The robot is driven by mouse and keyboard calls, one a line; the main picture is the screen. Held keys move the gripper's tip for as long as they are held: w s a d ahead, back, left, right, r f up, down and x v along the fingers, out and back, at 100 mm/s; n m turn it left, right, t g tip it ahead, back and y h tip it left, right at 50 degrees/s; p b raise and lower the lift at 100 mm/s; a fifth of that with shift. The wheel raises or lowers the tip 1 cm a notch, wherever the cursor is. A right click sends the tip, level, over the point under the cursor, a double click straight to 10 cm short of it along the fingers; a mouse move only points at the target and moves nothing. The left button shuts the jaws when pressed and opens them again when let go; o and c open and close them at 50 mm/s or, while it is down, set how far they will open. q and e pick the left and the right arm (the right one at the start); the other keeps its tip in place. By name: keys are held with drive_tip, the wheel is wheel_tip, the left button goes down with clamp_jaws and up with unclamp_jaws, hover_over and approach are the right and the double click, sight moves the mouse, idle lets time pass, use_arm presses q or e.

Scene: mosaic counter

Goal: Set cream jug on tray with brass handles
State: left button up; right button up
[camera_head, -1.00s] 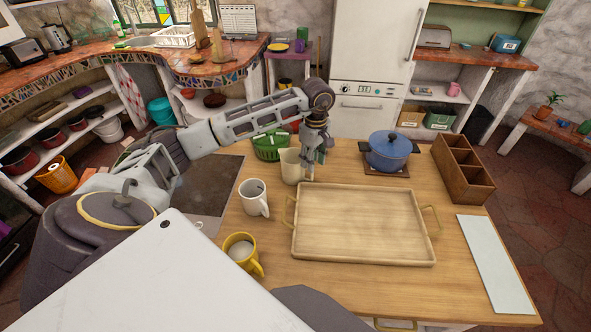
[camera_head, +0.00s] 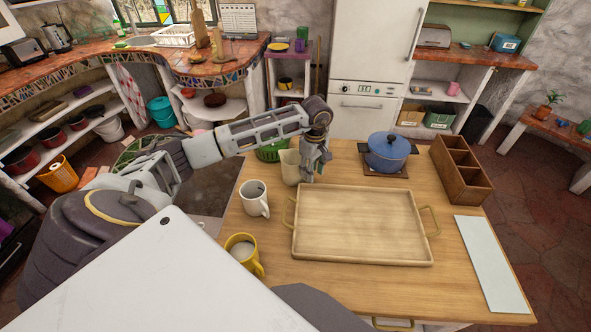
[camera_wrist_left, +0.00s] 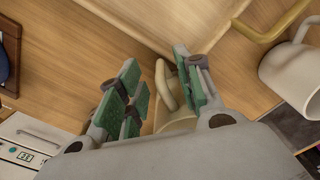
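The cream jug (camera_head: 290,168) stands upright on the wooden counter, just beyond the tray's far left corner. The pale wooden tray (camera_head: 360,258) lies flat and empty, with a brass handle (camera_head: 433,222) at each short side. My left gripper (camera_head: 309,176) is low at the jug's right side, pointing down. In the left wrist view, its green-padded fingers (camera_wrist_left: 160,95) are apart, with the jug's handle (camera_wrist_left: 166,86) between them, nearer the right finger. The jug's body (camera_wrist_left: 180,122) is partly hidden behind that finger. I cannot tell whether they touch. My right gripper is not visible.
A white mug (camera_head: 254,198) and a yellow mug (camera_head: 243,252) stand left of the tray. A blue pot (camera_head: 388,152), a wooden divided box (camera_head: 462,170) and a pale board (camera_head: 492,265) are to the right.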

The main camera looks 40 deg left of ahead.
use_arm(q)
drive_tip(key=shift+f, duration=0.6)
drive_tip(key=shift+c, duration=0.2)
clamp_jaws()
